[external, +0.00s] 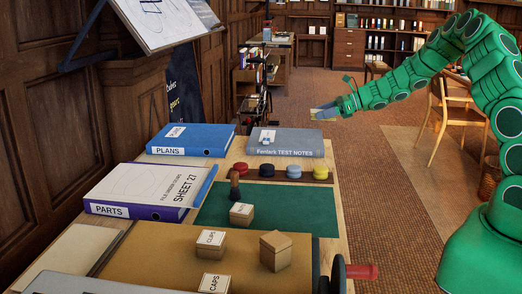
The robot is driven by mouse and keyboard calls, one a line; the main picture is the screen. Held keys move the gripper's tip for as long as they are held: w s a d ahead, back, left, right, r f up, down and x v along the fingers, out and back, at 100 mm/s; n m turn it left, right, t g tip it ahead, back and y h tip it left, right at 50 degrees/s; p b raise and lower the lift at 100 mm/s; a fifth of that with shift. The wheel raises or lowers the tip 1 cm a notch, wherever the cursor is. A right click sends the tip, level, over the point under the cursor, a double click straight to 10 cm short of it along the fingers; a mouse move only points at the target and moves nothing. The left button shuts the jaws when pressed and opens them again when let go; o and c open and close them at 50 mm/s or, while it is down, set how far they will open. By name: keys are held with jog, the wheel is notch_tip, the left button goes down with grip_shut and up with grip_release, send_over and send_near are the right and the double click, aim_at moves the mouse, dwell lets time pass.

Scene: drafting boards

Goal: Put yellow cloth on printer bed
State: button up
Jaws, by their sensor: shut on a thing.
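My gripper (324,112) is held out in the air beyond the far right end of the table, above the brown floor. It is shut on a small yellowish thing, seemingly the yellow cloth (316,118), of which only a little shows at the fingertips. The cloth is apart from the table. I cannot tell for sure which surface is the printer bed; a flat tan board (150,262) lies at the near end of the table, close to a dark wheel with a red handle (361,272).
The table holds a blue PLANS binder (190,138), a grey TEST NOTES binder (286,143), a PARTS binder (150,190), several coloured discs (266,170), a green mat (290,212) and several small boxes (275,250). A tilted drafting board (165,20) stands at left. A chair (460,115) stands behind my arm.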

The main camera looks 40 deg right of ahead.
jog(key=s+a+r+n+g+y, duration=0.1)
jog(key=s+a+n+g+y, duration=0.15)
jog(key=a, duration=1.65)
jog(key=s+a+n+g+y, duration=0.1)
jog(key=s+a+n+g, duration=0.3)
jog(key=a, duration=1.5)
jog(key=s+a+n+g, duration=0.7)
jog(key=s+a+g, duration=0.2)
jog(key=s+a, duration=2)
send_over(145, 276)
jog(key=shift+h, duration=0.35)
jog(key=f, duration=0.8)
jog(key=shift+s+d, duration=0.2)
jog(key=shift+d, duration=0.2)
jog(key=shift+w+a+f, duration=0.25)
jog(key=shift+a+f, duration=0.15)
jog(key=shift+f, duration=1.75)
jog(key=shift+f, duration=0.15)
